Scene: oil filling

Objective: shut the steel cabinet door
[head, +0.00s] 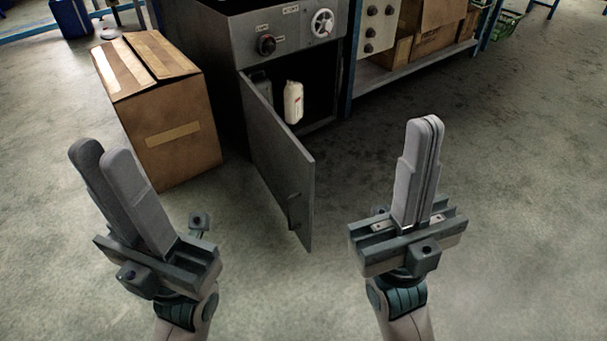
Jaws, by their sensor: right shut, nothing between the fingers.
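A cardboard box (170,130) stands on the floor left of the cabinet. A white bottle (293,103) stands inside the cabinet, with a dark container (262,84) beside it. A shelf (400,72) with boxes is at the upper right. The floor at right is clear.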

